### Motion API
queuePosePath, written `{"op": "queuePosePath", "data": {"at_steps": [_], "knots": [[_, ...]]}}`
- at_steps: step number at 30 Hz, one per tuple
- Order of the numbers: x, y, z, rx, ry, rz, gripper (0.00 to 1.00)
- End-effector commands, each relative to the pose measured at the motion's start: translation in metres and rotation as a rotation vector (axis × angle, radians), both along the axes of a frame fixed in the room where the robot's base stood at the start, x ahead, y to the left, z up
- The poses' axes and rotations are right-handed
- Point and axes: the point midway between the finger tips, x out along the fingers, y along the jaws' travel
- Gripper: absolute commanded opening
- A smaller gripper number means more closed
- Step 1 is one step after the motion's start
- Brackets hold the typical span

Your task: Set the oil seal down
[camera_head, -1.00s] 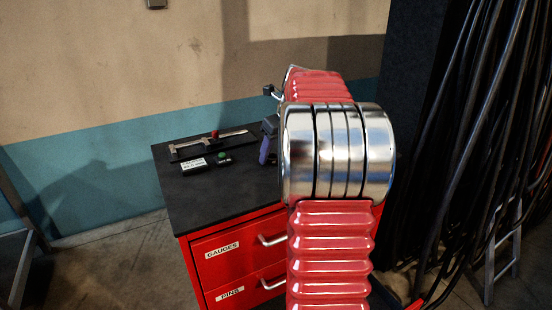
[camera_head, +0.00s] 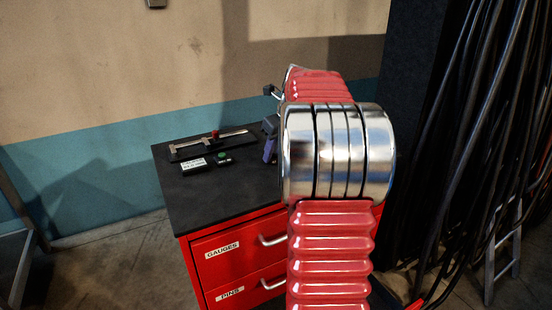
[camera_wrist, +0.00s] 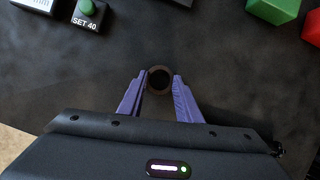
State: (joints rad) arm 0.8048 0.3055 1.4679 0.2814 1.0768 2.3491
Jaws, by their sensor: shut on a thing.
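The oil seal (camera_wrist: 160,69) is a small dark ring with a brownish rim, seen from above in the wrist view. My gripper (camera_wrist: 160,77) has its two purple fingers closed on it, one on each side. Below them is the black cabinet top (camera_wrist: 230,85); I cannot tell whether the seal touches it. In the head view one purple finger of my gripper (camera_head: 269,150) shows over the back of the cabinet top (camera_head: 215,200). The seal is hidden there behind my arm.
A caliper (camera_head: 210,144) lies at the back left of the top. In front are a white-labelled block (camera_head: 194,166) and a green-buttoned box (camera_head: 222,159), marked SET 40 in the wrist view. A green block (camera_wrist: 272,10) and a red block (camera_wrist: 312,28) are at upper right there.

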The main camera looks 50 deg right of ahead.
Motion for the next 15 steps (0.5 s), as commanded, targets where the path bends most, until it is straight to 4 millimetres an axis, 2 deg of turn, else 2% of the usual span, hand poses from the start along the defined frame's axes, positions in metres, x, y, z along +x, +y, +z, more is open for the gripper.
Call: {"op": "queuePosePath", "data": {"at_steps": [2,3,10,15], "knots": [[0.000,0.000,0.000,0.000,0.000,0.000,0.10],[0.000,0.000,0.000,0.000,0.000,0.000,0.07],[0.000,0.000,0.002,0.000,0.000,0.000,0.07],[0.000,-0.001,0.015,-0.001,-0.002,0.000,0.06]]}}
